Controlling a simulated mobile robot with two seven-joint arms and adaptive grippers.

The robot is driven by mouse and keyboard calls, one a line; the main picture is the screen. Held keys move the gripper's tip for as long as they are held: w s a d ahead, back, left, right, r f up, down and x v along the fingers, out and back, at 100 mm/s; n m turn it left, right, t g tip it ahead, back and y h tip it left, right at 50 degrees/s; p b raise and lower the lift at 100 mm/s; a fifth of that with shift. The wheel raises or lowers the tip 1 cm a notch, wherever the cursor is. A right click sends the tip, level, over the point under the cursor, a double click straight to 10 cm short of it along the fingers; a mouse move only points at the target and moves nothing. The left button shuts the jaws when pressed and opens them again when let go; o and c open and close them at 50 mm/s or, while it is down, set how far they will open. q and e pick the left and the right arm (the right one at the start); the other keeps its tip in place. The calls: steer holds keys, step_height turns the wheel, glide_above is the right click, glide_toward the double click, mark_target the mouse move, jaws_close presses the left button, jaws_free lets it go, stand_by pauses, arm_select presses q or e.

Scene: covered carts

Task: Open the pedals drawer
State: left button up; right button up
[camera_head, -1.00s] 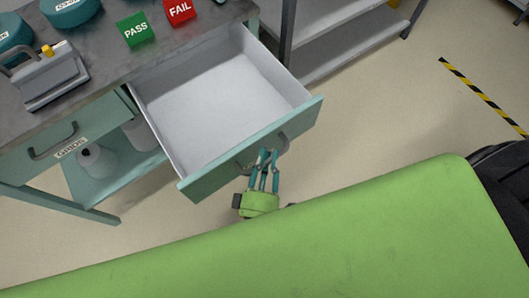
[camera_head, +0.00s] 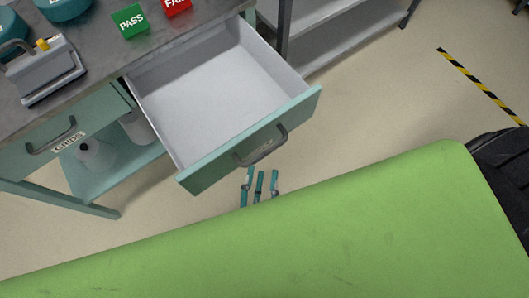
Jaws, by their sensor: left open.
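The drawer (camera_head: 212,100) on the right side of the bench is pulled well out, and its pale inside is empty. Its green front carries a dark bar handle (camera_head: 262,147); the label behind the handle is too hidden to read. My left gripper (camera_head: 259,180) is in front of the drawer, just below the handle and apart from it. Its teal fingers are spread and empty, and the rest of it is hidden behind my green body. A shut drawer (camera_head: 60,135) labelled GRIDS is at the left. My right gripper is not in view.
On the bench top (camera_head: 110,55) stand a green PASS block (camera_head: 131,20), a red FAIL block (camera_head: 176,5), a grey device (camera_head: 48,75) and teal round items. A grey shelf rack (camera_head: 330,40) is behind the drawer. Open floor lies to the right, with striped tape (camera_head: 482,87).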

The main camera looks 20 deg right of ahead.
arm_select(q)
steer(key=shift+v, duration=2.75)
